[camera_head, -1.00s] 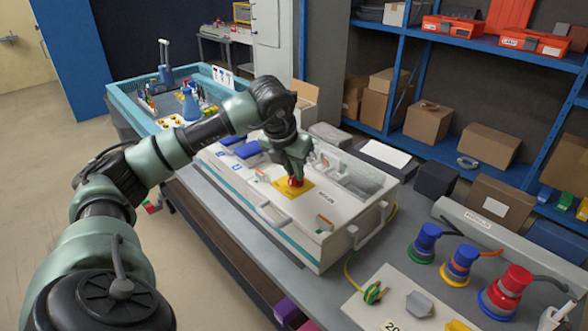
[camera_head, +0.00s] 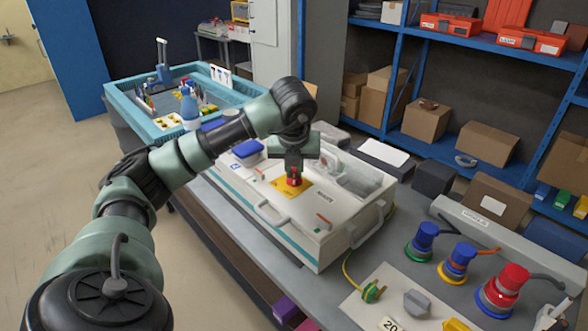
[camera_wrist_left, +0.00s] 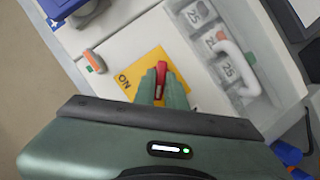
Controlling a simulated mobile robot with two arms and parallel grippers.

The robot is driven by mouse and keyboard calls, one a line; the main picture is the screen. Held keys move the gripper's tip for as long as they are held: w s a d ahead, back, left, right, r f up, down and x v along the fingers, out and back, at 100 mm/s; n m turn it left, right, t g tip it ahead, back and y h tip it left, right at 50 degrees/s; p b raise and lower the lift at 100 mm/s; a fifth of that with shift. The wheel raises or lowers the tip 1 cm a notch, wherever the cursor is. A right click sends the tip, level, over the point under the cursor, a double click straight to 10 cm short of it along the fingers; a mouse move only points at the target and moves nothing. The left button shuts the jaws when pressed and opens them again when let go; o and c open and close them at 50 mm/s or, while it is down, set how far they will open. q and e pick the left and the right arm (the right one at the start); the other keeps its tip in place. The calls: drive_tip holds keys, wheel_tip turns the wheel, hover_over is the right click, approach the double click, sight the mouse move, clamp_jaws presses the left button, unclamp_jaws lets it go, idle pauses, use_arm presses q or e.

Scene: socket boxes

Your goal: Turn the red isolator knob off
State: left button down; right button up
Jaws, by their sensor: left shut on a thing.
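The red isolator knob (camera_head: 294,177) stands on a yellow plate (camera_head: 279,189) on top of the white socket box (camera_head: 290,222). My left gripper (camera_head: 293,173) reaches down from above and is shut on the knob. In the left wrist view the red knob (camera_wrist_left: 161,80) shows between the green fingers of my left gripper (camera_wrist_left: 162,88). The word ON is readable on the yellow plate (camera_wrist_left: 125,72) to the left of the knob. The fingers and wrist hide part of the plate. My right gripper is not in view.
A clear cover over breakers (camera_wrist_left: 225,60) lies beside the plate. A small orange switch (camera_wrist_left: 95,61) and a blue socket lid (camera_head: 247,149) are on the other side. A teal tray (camera_head: 130,92) is behind left.

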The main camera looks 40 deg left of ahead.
sight(294, 191)
use_arm(q)
drive_tip(key=c, duration=1.5)
unclamp_jaws()
drive_tip(key=shift+o, duration=0.2)
drive_tip(key=v, duration=0.7)
drive_tip(key=shift+r, duration=0.35)
drive_tip(key=shift+s, duration=0.15)
